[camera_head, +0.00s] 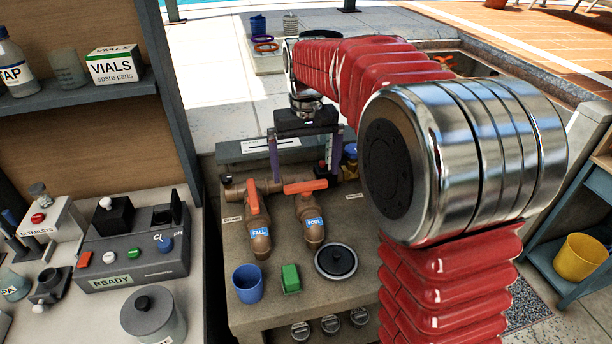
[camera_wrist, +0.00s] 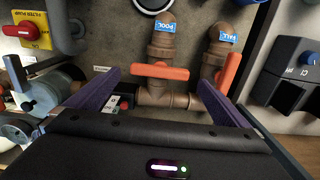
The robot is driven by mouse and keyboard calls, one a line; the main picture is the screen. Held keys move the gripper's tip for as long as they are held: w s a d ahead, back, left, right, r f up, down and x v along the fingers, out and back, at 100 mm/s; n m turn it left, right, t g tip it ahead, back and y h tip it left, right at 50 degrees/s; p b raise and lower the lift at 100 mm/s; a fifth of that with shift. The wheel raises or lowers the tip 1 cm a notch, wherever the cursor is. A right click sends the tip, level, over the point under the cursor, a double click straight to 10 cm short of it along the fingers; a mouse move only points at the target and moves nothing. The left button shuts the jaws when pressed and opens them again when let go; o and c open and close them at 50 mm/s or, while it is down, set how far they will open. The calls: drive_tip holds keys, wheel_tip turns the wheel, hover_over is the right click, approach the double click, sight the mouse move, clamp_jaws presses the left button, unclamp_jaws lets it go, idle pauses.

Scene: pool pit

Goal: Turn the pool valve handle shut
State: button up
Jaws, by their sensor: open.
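The pool valve handle (camera_head: 306,186) is an orange lever on a brown pipe with a blue POOL label (camera_head: 314,222). It lies crosswise to that labelled pipe. In the wrist view the handle (camera_wrist: 160,71) appears between the fingertips, with no visible contact. My gripper (camera_head: 303,160) is open and points down, behind and above the handle in the head view. Its two purple fingers also show in the wrist view (camera_wrist: 160,80). Whether the fingers reach down to handle height is hard to tell.
A second orange handle (camera_head: 253,197), on the neighbouring labelled pipe, sits close to one finger in the wrist view (camera_wrist: 230,70). A blue cup (camera_head: 248,284), a green block (camera_head: 290,279) and a round dark lid (camera_head: 336,262) stand in front. A red-handled FILTER PUMP switch (camera_wrist: 18,31) is at left.

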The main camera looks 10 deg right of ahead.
wheel_tip(320, 180, up, 10)
idle(0.4)
drive_tip(key=shift+r, duration=0.1)
drive_tip(key=t, duration=0.1)
approach(306, 183)
drive_tip(key=s, duration=0.1)
drive_tip(key=s+f+t, duration=0.2)
drive_tip(key=s, duration=1)
drive_tip(key=s+f+t, duration=0.2)
drive_tip(key=s, duration=1)
drive_tip(key=shift+f+t, duration=0.3)
drive_tip(key=shift+f, duration=0.05)
idle(0.7)
